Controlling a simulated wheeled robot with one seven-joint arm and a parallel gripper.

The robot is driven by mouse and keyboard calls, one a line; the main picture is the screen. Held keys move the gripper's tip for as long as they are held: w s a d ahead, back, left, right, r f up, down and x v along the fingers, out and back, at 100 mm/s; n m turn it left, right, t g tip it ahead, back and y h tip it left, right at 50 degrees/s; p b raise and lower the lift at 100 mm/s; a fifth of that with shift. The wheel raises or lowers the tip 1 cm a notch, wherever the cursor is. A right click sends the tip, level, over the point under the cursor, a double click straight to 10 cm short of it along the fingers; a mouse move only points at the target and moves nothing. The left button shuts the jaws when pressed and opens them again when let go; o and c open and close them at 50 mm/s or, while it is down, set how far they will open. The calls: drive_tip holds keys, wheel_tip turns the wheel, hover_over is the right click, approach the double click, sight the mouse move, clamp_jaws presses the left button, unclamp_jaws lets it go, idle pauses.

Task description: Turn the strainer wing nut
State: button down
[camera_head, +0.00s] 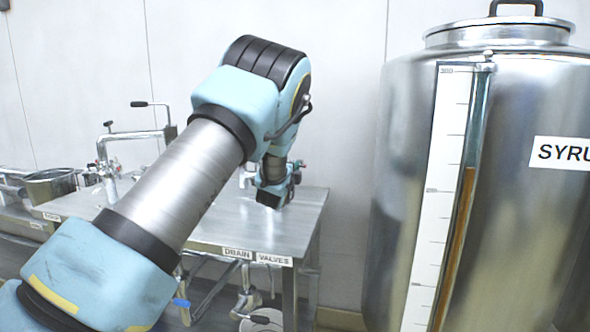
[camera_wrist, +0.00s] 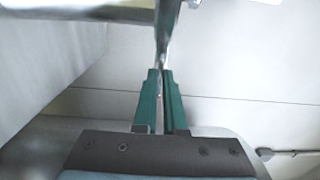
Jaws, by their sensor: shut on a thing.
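In the wrist view, my gripper (camera_wrist: 161,74) has its two teal fingers close together. They are shut on a narrow, shiny metal piece, which looks like a wing of the strainer wing nut (camera_wrist: 167,28). The piece extends up from the fingertips, and the part between the fingers is hidden. A brighter metal part crosses the top edge of this view and is cut off. In the head view, my arm reaches over the steel table (camera_head: 310,208). My fingers, the wing nut and most of the strainer cannot be made out there behind my arm.
A large steel syrup tank (camera_head: 405,160) with a level gauge stands at the right. Drain valves (camera_head: 247,300) hang below the table's front edge. The back wall is plain.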

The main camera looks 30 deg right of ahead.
drive_tip(key=shift+f+n+b, duration=0.15)
drive_tip(key=shift+n+b, duration=0.15)
drive_tip(key=shift+b, duration=0.2)
drive_tip(key=shift+n+b, duration=8.85)
drive_tip(key=shift+n, duration=0.35)
drive_tip(key=c, duration=1)
unclamp_jaws()
drive_tip(key=shift+s+a, duration=0.1)
